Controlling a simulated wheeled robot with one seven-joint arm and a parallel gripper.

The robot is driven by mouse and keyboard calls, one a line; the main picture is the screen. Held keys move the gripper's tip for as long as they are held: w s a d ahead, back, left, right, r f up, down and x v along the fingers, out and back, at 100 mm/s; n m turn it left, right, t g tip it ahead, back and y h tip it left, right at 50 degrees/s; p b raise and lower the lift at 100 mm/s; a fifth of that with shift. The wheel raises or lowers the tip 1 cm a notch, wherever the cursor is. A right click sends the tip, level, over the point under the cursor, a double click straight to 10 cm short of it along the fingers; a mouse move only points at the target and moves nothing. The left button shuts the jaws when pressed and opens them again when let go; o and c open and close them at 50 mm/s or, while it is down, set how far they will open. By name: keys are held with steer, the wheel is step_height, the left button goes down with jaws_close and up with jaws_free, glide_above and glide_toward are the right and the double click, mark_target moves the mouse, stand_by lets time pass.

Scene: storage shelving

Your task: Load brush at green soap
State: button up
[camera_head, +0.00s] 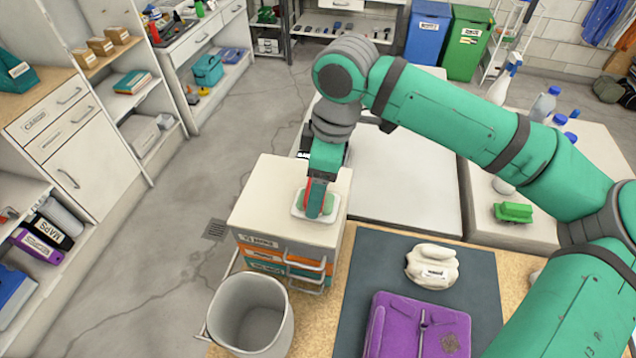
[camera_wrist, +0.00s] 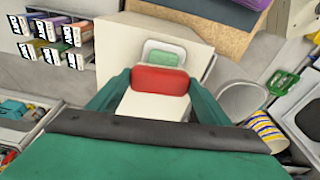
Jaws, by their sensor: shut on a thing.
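In the head view only a red strip of the brush (camera_head: 308,188) shows beside the green fingers. The green soap (camera_wrist: 168,57) lies in a white dish (camera_wrist: 147,47), just past the brush's far edge in the wrist view. In the head view the dish (camera_head: 314,216) sits on the white top of a drawer unit (camera_head: 265,210), under my gripper. I cannot tell whether brush and soap touch.
A grey bin (camera_head: 250,310) stands in front of the drawer unit. A purple case (camera_head: 418,328) and a white bundle (camera_head: 432,265) lie on a dark mat (camera_head: 375,260). A green object (camera_head: 513,212) and several bottles stand on the right counter. Floor to the left is clear.

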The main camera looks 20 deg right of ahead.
steer(key=shift+r, duration=3.5)
steer(key=shift+f, duration=3.5)
